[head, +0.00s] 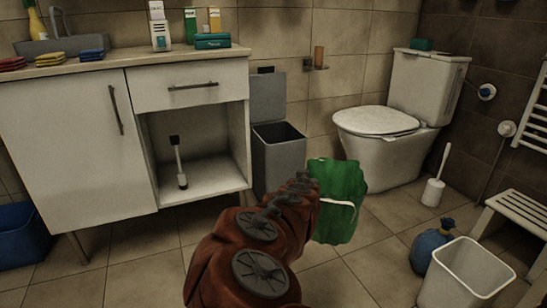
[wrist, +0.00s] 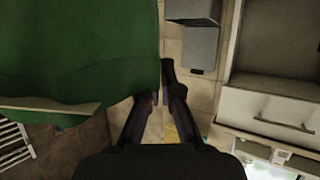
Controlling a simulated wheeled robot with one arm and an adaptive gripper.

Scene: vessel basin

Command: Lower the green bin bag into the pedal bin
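The green bin bag (head: 341,190) is at the end of my arm in the head view, with a white band across it. It fills much of the left of the wrist view (wrist: 75,50), close to the camera. My gripper (wrist: 160,80) has its fingers converging at the bag's edge and appears shut on it; the bag partly hides one finger, so the contact is not clear. The grey pedal bin (head: 279,165) stands beside the cabinet, its lid (head: 267,95) raised. The bag is in front and to the right of the bin, outside it. The bin also shows in the wrist view (wrist: 193,12).
A white cabinet (head: 70,150) with an open shelf is left of the bin. A toilet (head: 385,145) stands right of it. A blue bag (head: 430,250), a white basket (head: 465,275), a toilet brush (head: 434,190) and a stool (head: 517,213) are at right.

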